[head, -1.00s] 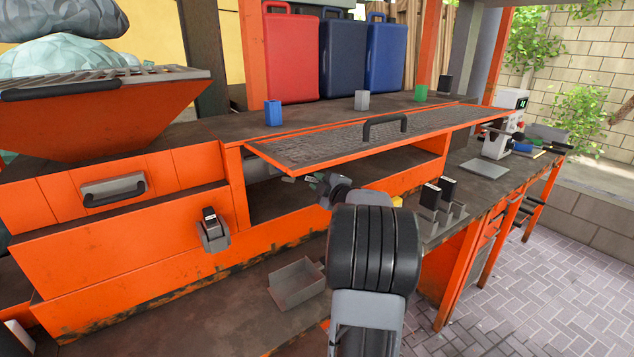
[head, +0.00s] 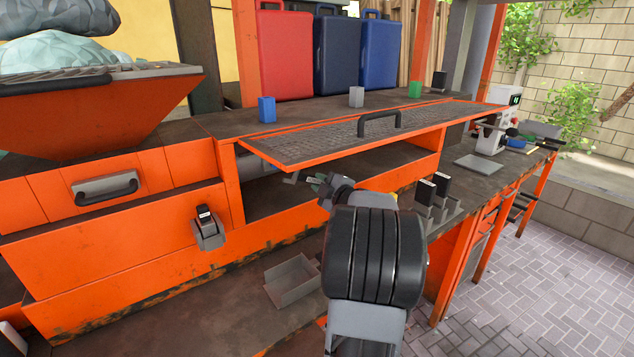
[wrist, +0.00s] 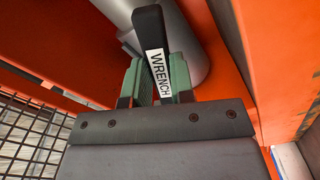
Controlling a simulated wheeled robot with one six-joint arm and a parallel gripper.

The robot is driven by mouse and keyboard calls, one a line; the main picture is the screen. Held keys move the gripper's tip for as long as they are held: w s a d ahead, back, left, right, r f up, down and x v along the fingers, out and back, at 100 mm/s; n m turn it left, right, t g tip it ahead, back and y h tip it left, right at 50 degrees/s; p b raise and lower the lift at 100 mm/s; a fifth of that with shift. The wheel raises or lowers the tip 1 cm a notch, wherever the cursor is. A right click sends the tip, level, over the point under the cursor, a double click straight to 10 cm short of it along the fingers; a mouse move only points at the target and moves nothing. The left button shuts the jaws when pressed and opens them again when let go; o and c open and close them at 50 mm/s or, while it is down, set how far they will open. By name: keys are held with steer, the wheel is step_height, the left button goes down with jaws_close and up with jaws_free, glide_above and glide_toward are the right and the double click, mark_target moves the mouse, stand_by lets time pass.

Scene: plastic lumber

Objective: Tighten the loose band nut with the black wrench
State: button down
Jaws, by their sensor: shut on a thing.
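The black wrench (wrist: 150,28) with a white WRENCH label stands between the green finger pads of my gripper (wrist: 160,78) in the wrist view. My gripper is shut on it. In the head view my gripper (head: 318,183) is under the raised orange mesh guard (head: 300,150), at the opening of the orange machine. The wrench's far end is hidden in the wrist view, and I cannot make out the wrench clearly in the head view. A grey cylinder (wrist: 190,40) lies just behind the wrench; I cannot tell whether they touch. I cannot make out the band nut.
Orange walls (wrist: 285,60) close in at the right of the wrist view. Two black-topped pieces stand in a grey holder (head: 430,208) right of my arm. An open grey tray (head: 292,282) lies below.

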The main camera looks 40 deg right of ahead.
steer(key=shift+s+a, duration=0.2)
steer(key=shift+s, duration=1.15)
steer(key=shift+s+a, duration=0.15)
steer(key=shift+s, duration=1.2)
steer(key=shift+s, duration=0.1)
